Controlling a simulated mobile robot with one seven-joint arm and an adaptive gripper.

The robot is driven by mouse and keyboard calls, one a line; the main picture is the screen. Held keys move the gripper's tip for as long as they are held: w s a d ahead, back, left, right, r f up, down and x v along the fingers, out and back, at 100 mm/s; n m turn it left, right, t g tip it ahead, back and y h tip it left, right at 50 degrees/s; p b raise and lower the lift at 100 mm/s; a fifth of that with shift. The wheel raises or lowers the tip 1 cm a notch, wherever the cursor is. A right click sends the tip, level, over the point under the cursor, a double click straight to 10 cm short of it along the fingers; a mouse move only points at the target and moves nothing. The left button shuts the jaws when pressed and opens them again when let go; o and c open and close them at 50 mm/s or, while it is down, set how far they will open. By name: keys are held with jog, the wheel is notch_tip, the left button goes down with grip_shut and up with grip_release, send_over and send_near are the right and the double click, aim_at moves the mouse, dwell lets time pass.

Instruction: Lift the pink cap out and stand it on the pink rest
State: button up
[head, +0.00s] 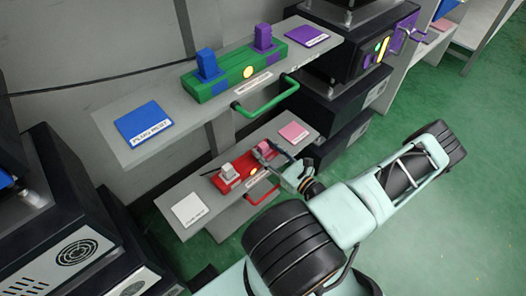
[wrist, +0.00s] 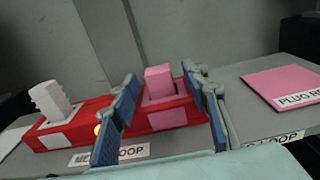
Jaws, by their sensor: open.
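The pink cap (wrist: 160,82) stands upright in a pink socket on the red base (wrist: 83,122) in the wrist view. It also shows in the head view (head: 264,148), partly behind my gripper. My gripper (wrist: 160,112) is open, with one blue-padded finger on each side of the pink cap, apart from it as far as I can see. The pink rest (wrist: 280,86) is a flat pink pad to the right on the same grey shelf. It is empty and shows in the head view too (head: 293,132).
A white cap (wrist: 50,100) stands at the left end of the red base. A white pad (head: 189,209) lies at the shelf's left. A red handle (head: 264,190) juts from the front. The upper shelf (head: 130,152) with a green base (head: 235,75) overhangs behind.

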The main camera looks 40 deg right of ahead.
jog(key=shift+w, duration=0.8)
jog(key=shift+c, duration=0.4)
grip_shut()
jog(key=shift+r, duration=0.15)
